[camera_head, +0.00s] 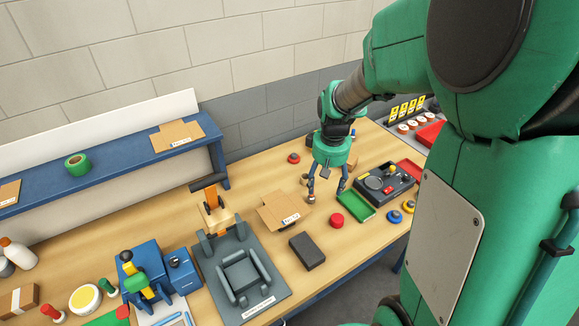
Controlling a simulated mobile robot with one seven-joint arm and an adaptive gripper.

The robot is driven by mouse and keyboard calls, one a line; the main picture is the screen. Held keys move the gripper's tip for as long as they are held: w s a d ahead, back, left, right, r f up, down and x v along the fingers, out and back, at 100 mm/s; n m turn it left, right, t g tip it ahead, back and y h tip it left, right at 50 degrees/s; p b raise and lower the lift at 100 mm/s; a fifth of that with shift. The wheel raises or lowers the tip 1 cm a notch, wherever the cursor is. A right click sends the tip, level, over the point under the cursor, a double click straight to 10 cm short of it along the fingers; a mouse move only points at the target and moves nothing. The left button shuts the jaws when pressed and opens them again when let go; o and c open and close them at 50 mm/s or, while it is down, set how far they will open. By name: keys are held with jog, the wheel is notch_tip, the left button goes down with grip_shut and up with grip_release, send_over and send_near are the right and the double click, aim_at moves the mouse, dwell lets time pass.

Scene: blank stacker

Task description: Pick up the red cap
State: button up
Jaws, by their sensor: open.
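A round red cap (337,220) lies on the wooden table, left of the green tray. My gripper (325,194) points down over the table, just behind and slightly left of the cap. Its two fingers are spread apart with nothing between them. The cap is outside the fingers, on the near side. Whether the fingertips touch the table cannot be told. A second small red round piece (293,158) with a dark top lies farther back on the table.
A green tray (358,206) and a dark control box (386,185) stand to the right. A dark block (307,250) and a flat cardboard box (284,212) lie to the left. Blue and yellow round pieces (394,216) lie near the front edge. A grey fixture (241,275) stands farther left.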

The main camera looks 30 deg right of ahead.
jog(key=g, duration=0.1)
send_over(338, 217)
notch_tip(338, 217, down, 9)
jog(key=shift+s+r+y, duration=0.15)
jog(key=shift+s+y, duration=0.05)
jog(key=shift+y, duration=0.1)
jog(key=shift+a+f+b, duration=0.1)
jog(key=shift+f+b, duration=0.35)
jog(key=shift+f, duration=3.85)
jog(key=shift+w+f+b, duration=0.15)
jog(key=shift+f+b, duration=0.4)
jog(key=shift+f, duration=2.1)
jog(key=c, duration=0.9)
